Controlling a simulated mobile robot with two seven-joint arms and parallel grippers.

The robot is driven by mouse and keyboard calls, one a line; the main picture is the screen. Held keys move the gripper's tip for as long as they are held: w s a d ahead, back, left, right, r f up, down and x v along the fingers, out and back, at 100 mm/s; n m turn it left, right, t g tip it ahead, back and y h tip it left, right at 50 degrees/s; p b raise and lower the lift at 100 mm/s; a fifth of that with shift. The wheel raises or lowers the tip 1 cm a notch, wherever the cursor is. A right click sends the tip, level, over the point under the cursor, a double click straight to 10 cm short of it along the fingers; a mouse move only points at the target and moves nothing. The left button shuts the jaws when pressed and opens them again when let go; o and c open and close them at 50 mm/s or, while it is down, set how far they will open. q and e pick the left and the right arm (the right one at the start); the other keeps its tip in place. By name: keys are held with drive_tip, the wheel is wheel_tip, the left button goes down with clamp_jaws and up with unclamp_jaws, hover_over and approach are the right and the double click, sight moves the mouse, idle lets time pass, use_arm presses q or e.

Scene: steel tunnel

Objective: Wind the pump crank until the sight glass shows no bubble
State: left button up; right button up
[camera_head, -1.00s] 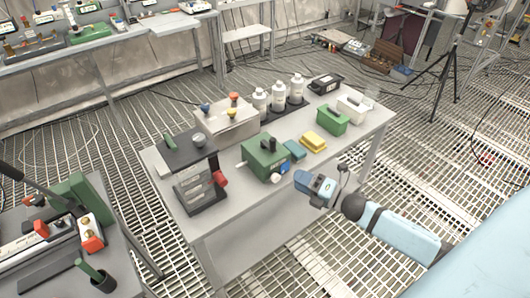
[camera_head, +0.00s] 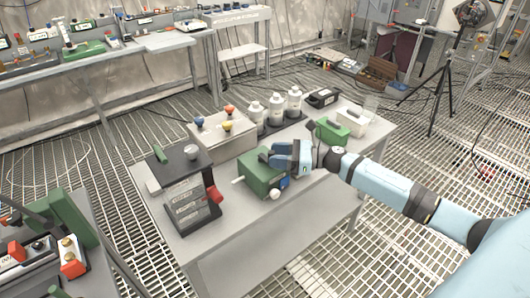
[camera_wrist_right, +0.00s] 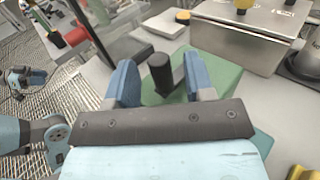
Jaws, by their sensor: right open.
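A green box (camera_head: 256,179) stands on the near part of the table, with a white ball (camera_head: 275,194) and a blue part low at its front. My right gripper (camera_head: 290,157) is over its right side and hides part of its top. In the right wrist view, a black upright post (camera_wrist_right: 160,72) on the green box (camera_wrist_right: 222,80) stands between the open blue fingers (camera_wrist_right: 158,82), with gaps showing. I cannot make out a bubble. A blue gripper-like part (camera_wrist_right: 25,78), probably my left, shows far off.
Another bench (camera_head: 40,270) is at the lower left. The table's front right is bare.

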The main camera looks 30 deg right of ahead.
drive_tip(key=x, duration=0.2)
drive_tip(key=shift+w+a, duration=0.2)
drive_tip(key=shift+a, duration=0.05)
drive_tip(key=shift+w+a, duration=0.35)
drive_tip(key=shift+a, duration=0.05)
clamp_jaws()
drive_tip(key=shift+a+m+t+h+p, duration=0.1)
drive_tip(key=shift+m+t+h+p, duration=0.2)
